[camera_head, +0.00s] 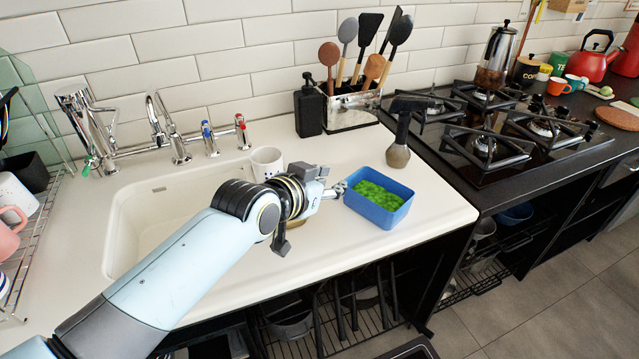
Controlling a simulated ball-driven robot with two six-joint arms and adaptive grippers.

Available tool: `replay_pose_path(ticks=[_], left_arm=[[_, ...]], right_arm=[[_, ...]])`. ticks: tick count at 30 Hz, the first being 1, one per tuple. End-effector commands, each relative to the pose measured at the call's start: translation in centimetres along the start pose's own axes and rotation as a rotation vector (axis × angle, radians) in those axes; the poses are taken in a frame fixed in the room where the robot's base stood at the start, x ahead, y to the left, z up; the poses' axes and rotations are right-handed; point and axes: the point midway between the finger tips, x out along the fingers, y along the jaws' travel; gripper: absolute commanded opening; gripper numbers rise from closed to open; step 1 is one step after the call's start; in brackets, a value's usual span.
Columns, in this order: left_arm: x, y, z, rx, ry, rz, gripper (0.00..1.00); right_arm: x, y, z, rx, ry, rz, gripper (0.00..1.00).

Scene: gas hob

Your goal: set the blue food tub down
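The blue food tub (378,214) is an open rectangular tub with green pieces inside. It is upright over the white counter, right of the sink and close to the front edge. I cannot tell whether its base touches the counter or is slightly above it. My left gripper (341,188) reaches in from the left and appears shut on the tub's left rim. The fingertips are small in this view, and the wrist partly hides them. My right gripper is not in view.
A white mug (266,163) stands behind my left wrist, by the sink (150,215). The black gas hob (490,150) lies to the right. Some bare counter (440,205) is right of the tub.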

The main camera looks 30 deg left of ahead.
Motion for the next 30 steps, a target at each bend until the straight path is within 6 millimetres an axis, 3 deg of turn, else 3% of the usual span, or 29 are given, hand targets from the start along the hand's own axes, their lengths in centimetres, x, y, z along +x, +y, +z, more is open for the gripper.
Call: replay_pose_path(ticks=[3,9,30], left_arm=[[-2.7,0.0,0.0,0.001,0.0,-0.001,0.29],[-5.3,-0.1,0.0,0.002,-0.001,-0.001,0.29],[-5.8,-0.1,0.0,0.001,0.0,-0.001,0.29]], right_arm=[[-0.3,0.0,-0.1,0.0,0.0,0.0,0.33],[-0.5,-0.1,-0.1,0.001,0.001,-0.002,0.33],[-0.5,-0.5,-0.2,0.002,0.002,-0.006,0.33]])
